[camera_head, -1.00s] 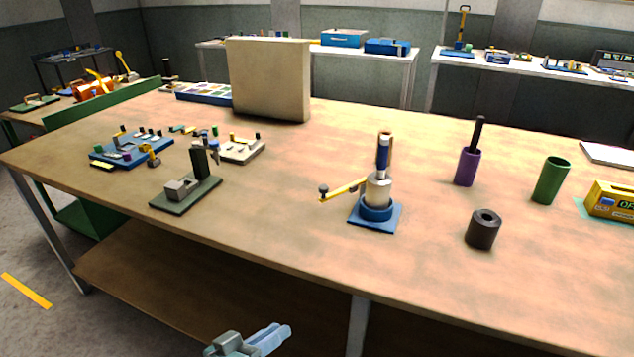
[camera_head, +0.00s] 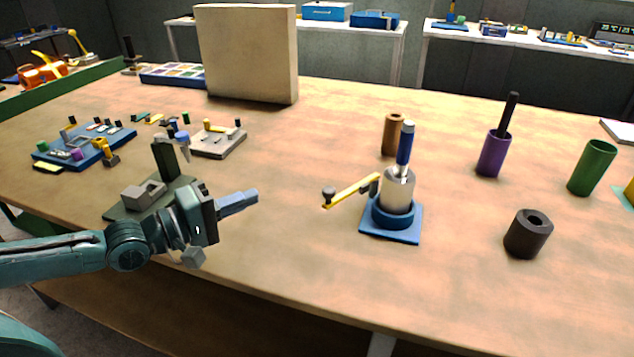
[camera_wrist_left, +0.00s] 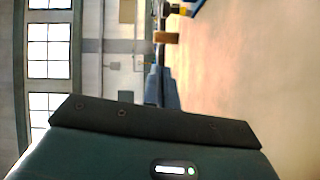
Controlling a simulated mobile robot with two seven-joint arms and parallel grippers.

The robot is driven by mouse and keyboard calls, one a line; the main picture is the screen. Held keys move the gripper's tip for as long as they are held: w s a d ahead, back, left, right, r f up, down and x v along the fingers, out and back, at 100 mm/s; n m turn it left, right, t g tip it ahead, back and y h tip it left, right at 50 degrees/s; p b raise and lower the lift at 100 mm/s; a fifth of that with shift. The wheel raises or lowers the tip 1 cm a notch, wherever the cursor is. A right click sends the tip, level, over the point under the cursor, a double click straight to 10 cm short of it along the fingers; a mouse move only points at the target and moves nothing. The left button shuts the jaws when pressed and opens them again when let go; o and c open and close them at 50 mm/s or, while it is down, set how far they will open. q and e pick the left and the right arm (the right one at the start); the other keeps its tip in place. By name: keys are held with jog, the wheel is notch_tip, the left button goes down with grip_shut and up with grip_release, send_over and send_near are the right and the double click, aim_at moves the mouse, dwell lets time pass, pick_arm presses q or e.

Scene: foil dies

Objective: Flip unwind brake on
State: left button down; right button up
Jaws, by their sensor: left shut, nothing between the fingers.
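A blue-based stand (camera_head: 405,228) with a pale metal cylinder (camera_head: 398,182) and a blue-topped post (camera_head: 405,142) stands on the table. A yellow lever (camera_head: 352,191) with a dark knob (camera_head: 329,194) sticks out from its left side; I take this lever to be the unwind brake. My left gripper (camera_head: 254,196) is shut and empty above the table, left of the knob and apart from it, its fingers pointing right. The left wrist view shows the closed fingers (camera_wrist_left: 161,88), with a brown-orange piece (camera_wrist_left: 166,38) beyond them that I cannot identify. My right gripper is out of view.
A dark green fixture (camera_head: 178,187) stands close behind my left gripper. A black hollow cylinder (camera_head: 528,236), purple cup (camera_head: 493,155), green cup (camera_head: 593,168) and brown cylinder (camera_head: 392,136) stand around the stand. A large beige block (camera_head: 248,55) is at the back. The table between gripper and knob is clear.

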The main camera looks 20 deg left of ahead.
pick_arm(q)
jog(key=shift+w+a+r, duration=0.15)
jog(key=shift+r, duration=0.05)
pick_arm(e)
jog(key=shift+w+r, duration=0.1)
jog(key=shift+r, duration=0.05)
pick_arm(q)
jog(key=w+d+f+p, duration=0.1)
jog(key=w+d+p, duration=0.3)
jog(key=d, duration=0.5)
jog(key=shift+w+d, duration=0.35)
jog(key=shift+w, duration=0.8)
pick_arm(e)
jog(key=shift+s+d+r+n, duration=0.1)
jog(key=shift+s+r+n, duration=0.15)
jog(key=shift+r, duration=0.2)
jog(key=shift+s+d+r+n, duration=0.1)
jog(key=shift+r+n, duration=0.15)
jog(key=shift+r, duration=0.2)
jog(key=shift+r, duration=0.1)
